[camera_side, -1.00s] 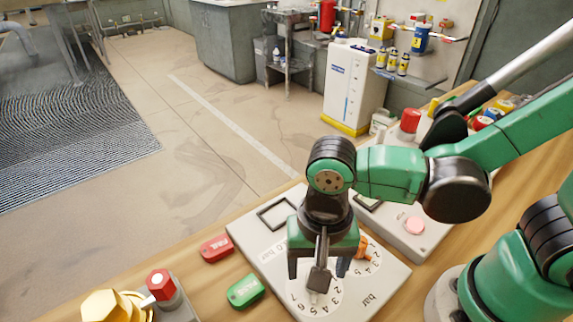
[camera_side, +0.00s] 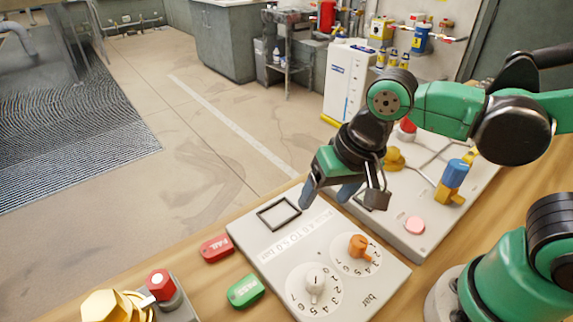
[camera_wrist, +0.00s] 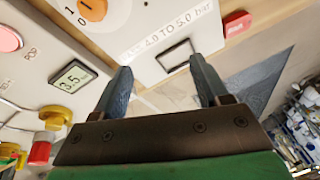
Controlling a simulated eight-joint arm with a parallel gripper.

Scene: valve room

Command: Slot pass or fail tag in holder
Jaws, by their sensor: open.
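The red FAIL tag (camera_side: 216,249) and the green PASS tag (camera_side: 245,291) lie flat on the wooden bench, left of the white panel. The red tag also shows in the wrist view (camera_wrist: 237,24). The holder, a dark square frame (camera_side: 279,214), sits empty on the panel's far left corner; it also shows in the wrist view (camera_wrist: 178,56). My gripper (camera_side: 328,195) is open and empty above the panel's far edge, right of the holder. A digital display reading about 3.5 shows in the wrist view (camera_wrist: 71,85); the panel text reads 4.0 TO 5.0 bar.
The panel (camera_side: 385,285) carries a white dial knob (camera_side: 315,281) and an orange dial knob (camera_side: 359,246). A second panel with a pink button (camera_side: 415,225) and a blue-and-yellow valve (camera_side: 453,181) stands behind it. A red hex knob (camera_side: 160,281) and yellow fitting stand front left.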

